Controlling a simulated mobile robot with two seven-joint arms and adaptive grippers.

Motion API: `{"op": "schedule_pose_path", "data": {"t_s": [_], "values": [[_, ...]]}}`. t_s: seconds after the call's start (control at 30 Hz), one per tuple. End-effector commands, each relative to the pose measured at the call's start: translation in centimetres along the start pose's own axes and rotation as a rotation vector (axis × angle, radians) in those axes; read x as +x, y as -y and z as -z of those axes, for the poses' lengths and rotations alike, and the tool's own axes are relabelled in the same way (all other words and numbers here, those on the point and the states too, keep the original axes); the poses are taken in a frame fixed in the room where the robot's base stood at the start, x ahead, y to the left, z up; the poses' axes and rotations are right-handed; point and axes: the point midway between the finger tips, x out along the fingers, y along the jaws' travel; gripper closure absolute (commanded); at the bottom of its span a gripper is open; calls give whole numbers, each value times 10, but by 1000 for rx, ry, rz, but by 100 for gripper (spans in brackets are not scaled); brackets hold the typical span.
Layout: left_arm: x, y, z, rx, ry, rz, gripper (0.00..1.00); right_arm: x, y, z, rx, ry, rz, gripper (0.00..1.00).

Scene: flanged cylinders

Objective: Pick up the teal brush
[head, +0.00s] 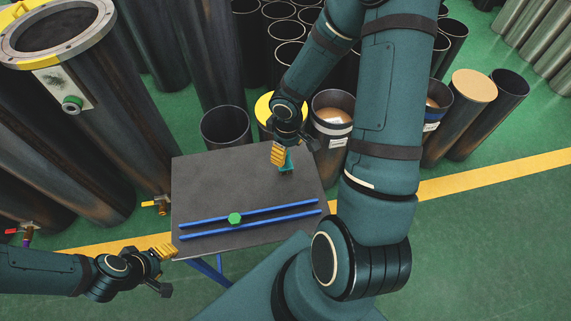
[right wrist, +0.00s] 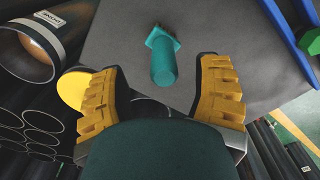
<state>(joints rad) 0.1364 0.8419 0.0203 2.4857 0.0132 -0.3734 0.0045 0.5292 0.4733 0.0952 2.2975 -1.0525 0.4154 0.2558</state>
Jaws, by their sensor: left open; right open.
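The teal brush (head: 288,168) lies near the far right edge of the dark table (head: 215,170). In the right wrist view the brush (right wrist: 163,65) has its handle pointing toward the gripper and its square head away. My right gripper (head: 279,155) is open above the brush and partly hides it in the head view. In the right wrist view its yellow fingers stand apart on either side of the handle, with gaps to both. My left gripper (head: 168,270) is open and empty off the table's near left corner.
Two blue rails (head: 265,211) cross the table's near half, with a green knob-like piece (head: 235,218) at them. Dark flanged cylinders (head: 70,110) stand to the left and open pipes (head: 225,125) behind. The table's left part is clear.

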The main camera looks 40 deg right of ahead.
Motion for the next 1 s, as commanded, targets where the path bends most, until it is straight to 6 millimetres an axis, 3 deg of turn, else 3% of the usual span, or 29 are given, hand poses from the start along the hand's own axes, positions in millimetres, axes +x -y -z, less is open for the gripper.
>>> {"op": "schedule_pose_path", "data": {"t_s": [0.4, 0.73, 0.77, 0.93, 1.0], "values": [[18, 6, -2, 1, 0, 3, 53, 49, 4, 2, -1, 1, 1, 36], [19, 6, -2, 1, 0, 4, 53, 53, 4, 2, 0, -1, 0, 36], [18, 6, -2, 1, 0, 4, 53, 53, 4, 2, 0, -1, 0, 41], [18, 6, -2, 1, 0, 3, 53, 53, 4, 2, 0, -1, 0, 100], [18, 6, -2, 1, 0, 3, 53, 53, 4, 2, 0, -1, 0, 100]]}}
